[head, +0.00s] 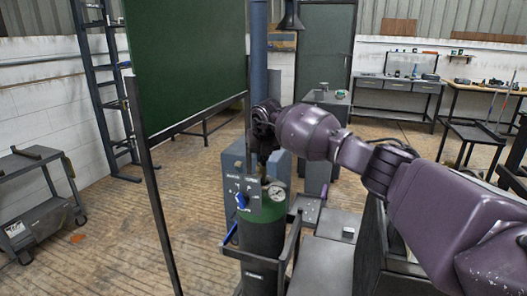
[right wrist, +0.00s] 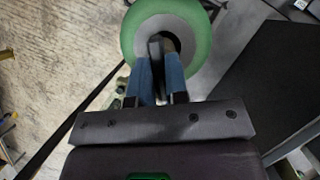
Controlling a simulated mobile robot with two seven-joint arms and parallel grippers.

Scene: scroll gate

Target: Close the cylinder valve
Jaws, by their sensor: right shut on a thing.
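The gas cylinder (head: 264,240) stands upright in the lower middle of the head view, with a green shoulder and a round gauge (head: 277,193) on its front. My right gripper (head: 264,158) points down over the cylinder's top. In the right wrist view, its blue fingers (right wrist: 160,75) are shut on the dark valve handle (right wrist: 155,53). The cylinder's green shoulder (right wrist: 131,38) and a grey collar ring it from below. The fingers and wrist hide most of the valve in the head view. My left gripper is not in view.
A panel with a blue knob (head: 241,200) stands beside the cylinder's top. A trolley frame (head: 284,255) surrounds the cylinder. A green board (head: 185,60) stands close on the left. A grey cart (head: 35,205) is at far left, with open floor between.

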